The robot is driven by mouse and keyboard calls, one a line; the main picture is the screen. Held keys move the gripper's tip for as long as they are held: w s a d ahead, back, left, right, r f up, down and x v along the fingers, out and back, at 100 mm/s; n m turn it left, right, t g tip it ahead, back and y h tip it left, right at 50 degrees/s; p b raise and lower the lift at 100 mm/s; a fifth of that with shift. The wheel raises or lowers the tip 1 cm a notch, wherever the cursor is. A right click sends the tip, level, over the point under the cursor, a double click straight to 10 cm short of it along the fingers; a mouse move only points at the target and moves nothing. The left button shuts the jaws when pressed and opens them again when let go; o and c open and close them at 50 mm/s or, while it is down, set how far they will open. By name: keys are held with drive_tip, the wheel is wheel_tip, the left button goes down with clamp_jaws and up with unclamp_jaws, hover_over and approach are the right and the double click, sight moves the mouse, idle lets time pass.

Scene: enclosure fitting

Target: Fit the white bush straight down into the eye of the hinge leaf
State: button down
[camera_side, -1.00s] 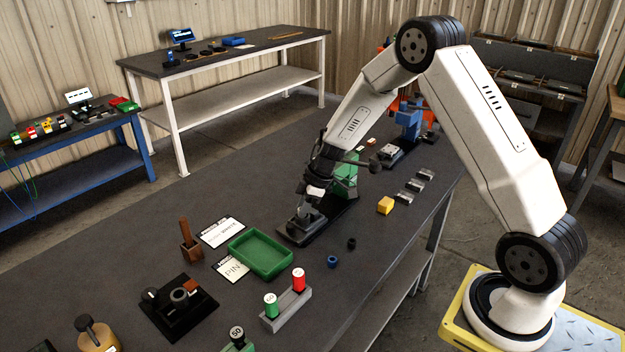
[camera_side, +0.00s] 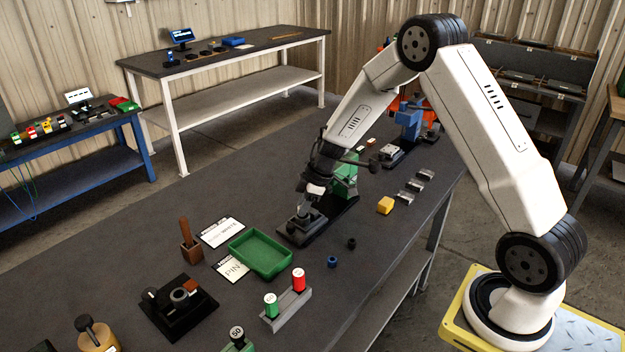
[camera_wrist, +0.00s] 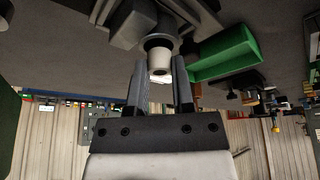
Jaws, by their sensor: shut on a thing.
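The white bush (camera_wrist: 159,62) is between the two fingers of my gripper (camera_wrist: 161,75) in the wrist view, and the fingers are shut on it. Its far end meets a dark round opening (camera_wrist: 158,41) on the grey hinge leaf (camera_wrist: 128,24). I cannot tell how deep the bush sits in the eye. In the side view my gripper (camera_side: 312,200) is low over the grey leaf (camera_side: 298,228) on its black base. The fingers and wrist hide most of the bush and the eye there.
A green block (camera_side: 345,180) stands close behind my gripper on the same base. A green tray (camera_side: 261,252) lies to the left. A yellow block (camera_side: 385,205), a blue ring (camera_side: 332,261) and a black ring (camera_side: 351,243) lie to the right and front.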

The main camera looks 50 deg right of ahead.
drive_tip(key=shift+c, duration=2)
unclamp_jaws()
drive_tip(key=shift+r, duration=0.1)
drive_tip(key=shift+v, duration=0.75)
wheel_tip(320, 180, up, 8)
drive_tip(key=shift+s+d, duration=0.2)
drive_tip(key=shift+r, duration=0.1)
